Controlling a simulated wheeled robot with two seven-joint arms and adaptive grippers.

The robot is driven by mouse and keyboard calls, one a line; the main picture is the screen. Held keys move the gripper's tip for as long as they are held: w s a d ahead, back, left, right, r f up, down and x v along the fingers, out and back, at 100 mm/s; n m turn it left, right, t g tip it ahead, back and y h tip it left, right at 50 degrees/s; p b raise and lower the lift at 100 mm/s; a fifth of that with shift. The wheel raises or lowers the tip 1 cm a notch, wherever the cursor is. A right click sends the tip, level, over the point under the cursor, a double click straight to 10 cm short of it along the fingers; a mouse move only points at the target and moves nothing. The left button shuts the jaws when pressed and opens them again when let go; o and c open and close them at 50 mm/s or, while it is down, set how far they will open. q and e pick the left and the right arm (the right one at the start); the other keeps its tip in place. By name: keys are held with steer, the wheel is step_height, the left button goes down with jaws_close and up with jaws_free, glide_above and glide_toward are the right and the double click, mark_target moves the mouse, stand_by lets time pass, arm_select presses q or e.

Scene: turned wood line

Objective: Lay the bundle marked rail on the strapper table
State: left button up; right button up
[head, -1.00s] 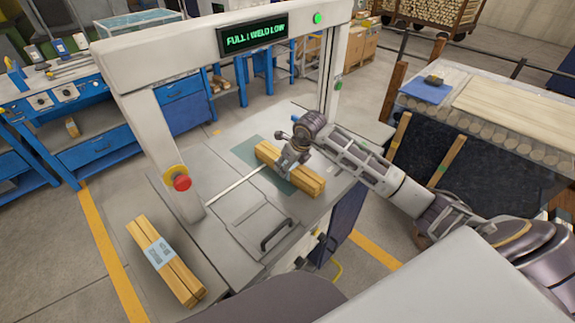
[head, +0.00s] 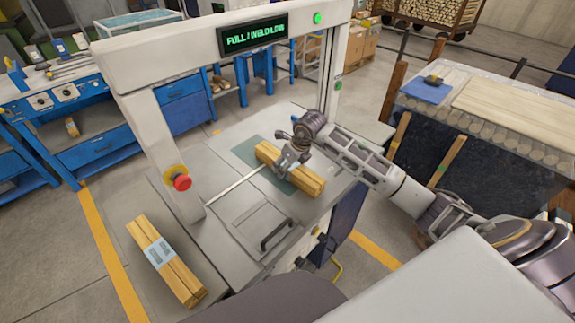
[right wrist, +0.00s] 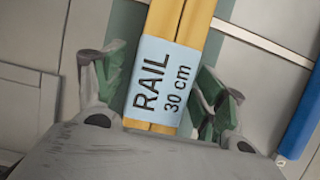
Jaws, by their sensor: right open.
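The bundle marked rail (head: 304,181) is a set of yellow wood sticks with a pale blue label. It lies on the green mat (head: 247,151) of the strapper table (head: 222,217). In the right wrist view the label on the rail bundle (right wrist: 164,88) reads "RAIL 30 cm". My right gripper (head: 287,166) is over the bundle's middle; in the wrist view its open fingers (right wrist: 160,95) stand on either side of the label, with gaps beside the wood. My left gripper is not in view.
A second labelled bundle (head: 166,261) lies at the table's left end. The strapper's white arch (head: 200,58) spans the table, with a red button (head: 181,183) on its near post. A handle (head: 277,236) stands up from the table's front. A log-filled stand (head: 490,130) is at right.

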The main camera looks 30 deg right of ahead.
steer(key=v, duration=1.1)
steer(key=shift+s+d+r, duration=0.15)
steer(key=shift+r, duration=0.2)
steer(key=shift+f, duration=0.1)
stand_by(0.4)
